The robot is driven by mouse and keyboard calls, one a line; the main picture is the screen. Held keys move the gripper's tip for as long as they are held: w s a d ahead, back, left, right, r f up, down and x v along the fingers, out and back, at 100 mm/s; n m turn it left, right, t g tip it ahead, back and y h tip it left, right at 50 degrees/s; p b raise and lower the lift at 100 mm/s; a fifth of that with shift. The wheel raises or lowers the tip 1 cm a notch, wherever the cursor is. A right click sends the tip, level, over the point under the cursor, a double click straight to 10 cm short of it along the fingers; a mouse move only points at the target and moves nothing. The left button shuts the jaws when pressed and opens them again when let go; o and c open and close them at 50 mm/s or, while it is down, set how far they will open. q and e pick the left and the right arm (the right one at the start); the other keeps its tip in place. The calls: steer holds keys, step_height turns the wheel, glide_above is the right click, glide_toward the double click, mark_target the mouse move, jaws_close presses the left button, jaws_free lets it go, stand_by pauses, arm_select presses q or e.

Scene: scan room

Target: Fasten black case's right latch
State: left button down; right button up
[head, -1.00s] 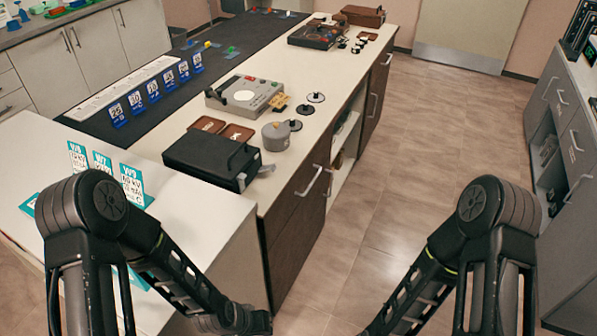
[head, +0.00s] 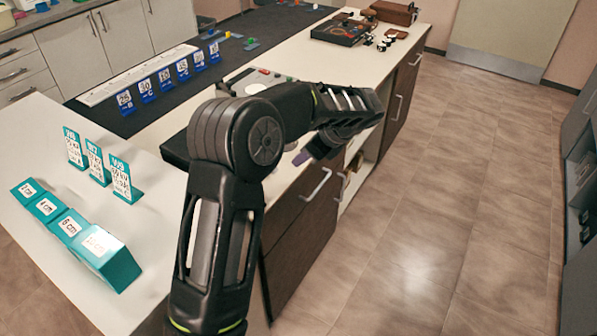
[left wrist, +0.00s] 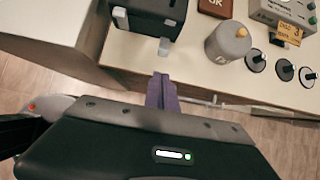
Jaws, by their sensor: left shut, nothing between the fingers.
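The black case (head: 174,150) stands on the near part of the counter; my left arm hides most of it in the head view. In the left wrist view the case (left wrist: 150,8) is at the top, with two grey-tipped latches on its front. The right latch (left wrist: 165,45) sticks out from the case toward my gripper; the other latch (left wrist: 120,18) is further left. My left gripper (head: 301,158) hangs by the counter's front edge. Its purple fingers (left wrist: 161,77) are shut and empty, just short of the right latch, with a small gap visible. My right gripper is out of view.
A grey canister (left wrist: 228,42) and several black discs (left wrist: 285,70) stand right of the case. A grey device (left wrist: 285,10) is beyond them. Teal blocks (head: 105,258) and upright cards (head: 122,180) stand on the left counter. The floor (head: 430,210) to the right is clear.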

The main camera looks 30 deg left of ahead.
arm_select(q)
steer(key=shift+w+d, duration=0.1)
steer(key=shift+f, duration=0.15)
steer(key=p+x, duration=0.1)
steer(key=x, duration=0.9)
steer(key=shift+p, duration=0.4)
